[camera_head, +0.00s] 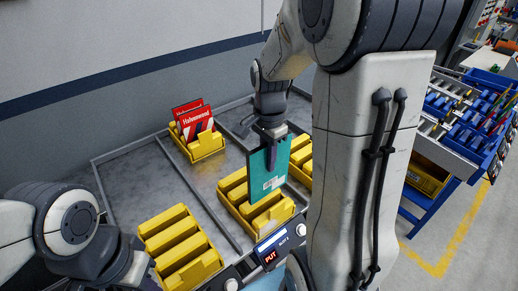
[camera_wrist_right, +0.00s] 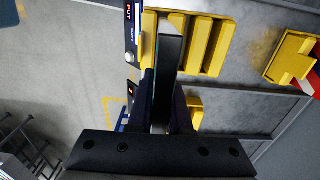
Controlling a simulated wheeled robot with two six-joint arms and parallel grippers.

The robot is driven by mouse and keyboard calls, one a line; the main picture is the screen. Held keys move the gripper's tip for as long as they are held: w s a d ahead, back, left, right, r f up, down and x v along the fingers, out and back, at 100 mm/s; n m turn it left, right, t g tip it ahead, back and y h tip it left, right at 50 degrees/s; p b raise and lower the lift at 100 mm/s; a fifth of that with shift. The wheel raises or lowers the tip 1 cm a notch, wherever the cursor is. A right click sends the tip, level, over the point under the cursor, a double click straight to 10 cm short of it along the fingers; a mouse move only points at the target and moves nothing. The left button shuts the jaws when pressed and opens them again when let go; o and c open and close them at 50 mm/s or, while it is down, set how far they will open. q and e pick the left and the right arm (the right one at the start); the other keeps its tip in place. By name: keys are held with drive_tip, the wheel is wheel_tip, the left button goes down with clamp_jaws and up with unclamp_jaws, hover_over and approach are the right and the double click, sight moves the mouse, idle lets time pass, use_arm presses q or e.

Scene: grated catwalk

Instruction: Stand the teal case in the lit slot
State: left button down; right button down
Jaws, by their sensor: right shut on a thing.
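My right gripper (camera_head: 270,138) is shut on the upper end of the teal case (camera_head: 266,174), which hangs upright with a pale label facing me. In the right wrist view the case (camera_wrist_right: 168,62) shows edge-on between the fingers (camera_wrist_right: 166,105). Its lower end overlaps the middle yellow slotted rack (camera_head: 231,183); I cannot tell whether it is above or inside a slot. A lit display reading PUT (camera_head: 271,257) sits at the front edge below that rack, and it also shows in the wrist view (camera_wrist_right: 129,12). My left gripper is out of view.
Another yellow rack (camera_head: 180,244) stands front left, and one (camera_head: 305,155) is partly hidden behind my right arm. A yellow bin (camera_head: 207,146) at the back holds red cases (camera_head: 198,119). Bare grey table (camera_head: 140,185) lies at left. A blue workbench (camera_head: 440,140) stands right.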

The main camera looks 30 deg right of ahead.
drive_tip(key=b, duration=0.5)
hover_over(266, 192)
drive_tip(key=shift+w+d+f, duration=0.1)
drive_tip(key=shift+w+f, duration=0.05)
drive_tip(key=shift+f, duration=0.65)
drive_tip(key=shift+w+d+f, duration=0.15)
drive_tip(key=shift+f, duration=0.65)
drive_tip(key=shift+w+d+f, duration=0.1)
drive_tip(key=shift+w+f, duration=0.05)
drive_tip(key=shift+f, duration=0.65)
drive_tip(key=shift+p, duration=0.3)
drive_tip(key=shift+r+p, duration=0.1)
drive_tip(key=shift+p, duration=0.2)
drive_tip(key=shift+f+b, duration=3.15)
drive_tip(key=shift+f, duration=1.15)
drive_tip(key=c, duration=0.8)
unclamp_jaws()
drive_tip(key=shift+o, duration=0.2)
